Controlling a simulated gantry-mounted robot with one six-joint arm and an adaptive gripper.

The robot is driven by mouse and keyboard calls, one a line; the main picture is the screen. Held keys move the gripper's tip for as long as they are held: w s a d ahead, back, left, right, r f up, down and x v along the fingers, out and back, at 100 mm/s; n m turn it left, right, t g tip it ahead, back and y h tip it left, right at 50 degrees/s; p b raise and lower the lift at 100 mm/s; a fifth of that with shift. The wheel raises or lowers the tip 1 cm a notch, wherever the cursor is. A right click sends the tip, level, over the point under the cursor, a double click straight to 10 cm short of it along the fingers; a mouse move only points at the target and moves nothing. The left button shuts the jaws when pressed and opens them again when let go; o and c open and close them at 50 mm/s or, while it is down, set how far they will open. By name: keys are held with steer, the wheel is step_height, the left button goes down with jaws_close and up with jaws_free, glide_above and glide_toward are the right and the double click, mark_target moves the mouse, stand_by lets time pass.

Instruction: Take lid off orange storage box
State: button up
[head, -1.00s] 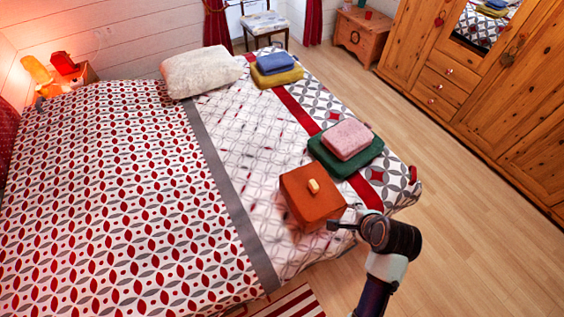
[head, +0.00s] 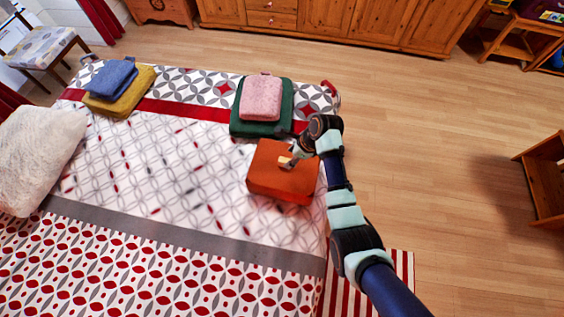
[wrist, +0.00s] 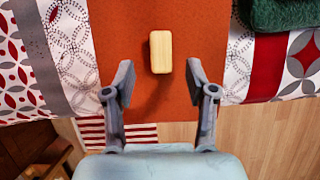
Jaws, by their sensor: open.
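The orange storage box (head: 282,183) stands on the bed near its edge, with its orange lid (head: 268,158) on top. A pale wooden handle (head: 286,162) sits on the middle of the lid. In the wrist view the handle (wrist: 160,52) stands upright in the picture on the orange lid (wrist: 120,30), just beyond my fingertips and between their lines. My gripper (wrist: 158,82) is open and empty above the lid. In the head view my gripper (head: 297,153) is over the lid's right part, close to the handle, and its fingers are partly hidden.
A pink towel (head: 261,98) lies on a green towel (head: 243,128) just behind the box. A blue towel (head: 110,78) lies on a yellow one (head: 135,98) farther left. A white pillow (head: 38,160) is at the left. The patterned bed (head: 150,190) is clear left of the box.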

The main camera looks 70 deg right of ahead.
mark_target(285, 160)
steer(key=b+x, duration=0.1)
steer(key=x, duration=0.4)
steer(key=shift+w, duration=0.15)
jaws_close()
